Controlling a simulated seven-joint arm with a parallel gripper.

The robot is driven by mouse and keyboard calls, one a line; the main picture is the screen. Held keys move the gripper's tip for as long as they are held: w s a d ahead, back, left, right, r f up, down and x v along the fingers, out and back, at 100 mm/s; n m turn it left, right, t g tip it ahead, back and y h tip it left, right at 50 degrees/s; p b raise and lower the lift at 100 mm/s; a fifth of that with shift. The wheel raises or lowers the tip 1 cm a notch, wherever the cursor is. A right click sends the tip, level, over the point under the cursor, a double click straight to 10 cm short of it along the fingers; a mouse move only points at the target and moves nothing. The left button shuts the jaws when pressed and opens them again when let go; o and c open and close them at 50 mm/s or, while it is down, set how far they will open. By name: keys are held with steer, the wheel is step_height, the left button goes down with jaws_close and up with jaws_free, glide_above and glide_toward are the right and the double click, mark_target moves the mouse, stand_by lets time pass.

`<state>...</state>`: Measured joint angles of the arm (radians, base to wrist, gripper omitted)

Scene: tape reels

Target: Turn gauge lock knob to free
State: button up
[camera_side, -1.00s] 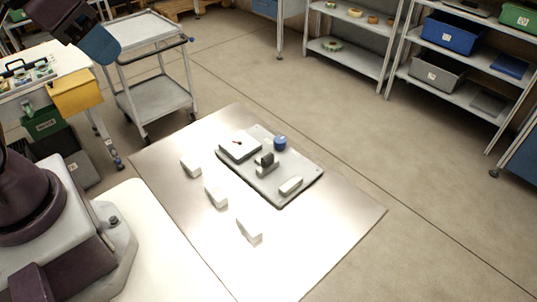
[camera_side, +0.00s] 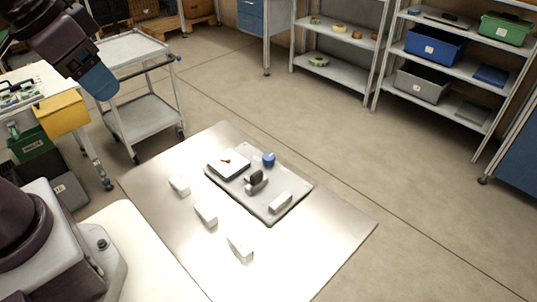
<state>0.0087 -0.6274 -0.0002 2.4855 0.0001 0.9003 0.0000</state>
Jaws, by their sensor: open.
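A grey base plate (camera_side: 246,201) lies on the shiny metal table and carries the gauge parts. A white block with a small red mark (camera_side: 229,163) sits at its back left. A blue round knob (camera_side: 268,159) stands at the back right of the plate. A dark rounded piece on a grey mount (camera_side: 256,179) is in the middle, and a white block (camera_side: 280,202) is near the front. Which part is the lock knob is not labelled. My gripper (camera_side: 98,84) is at the upper left, high above and apart from the plate, open, with nothing seen in it.
Several white blocks, one of them nearest the plate (camera_side: 205,212), lie on the metal table (camera_side: 320,240) left of and in front of the plate. A grey cart (camera_side: 146,110) and a yellow bin (camera_side: 62,113) stand at the left. Shelves (camera_side: 340,75) stand behind. The table's right side is clear.

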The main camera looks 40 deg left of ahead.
steer(key=w+d+f+m+g, duration=0.2)
steer(key=w+f+g, duration=0.35)
steer(key=w, duration=0.95)
steer(key=m+t, duration=0.1)
steer(key=m, duration=0.6)
glide_above(268, 156)
steer(key=shift+f, duration=7.05)
step_height(268, 156, down, 12)
steer(key=shift+d+r, duration=0.1)
steer(key=c, duration=0.9)
steer(key=shift+n, duration=0.3)
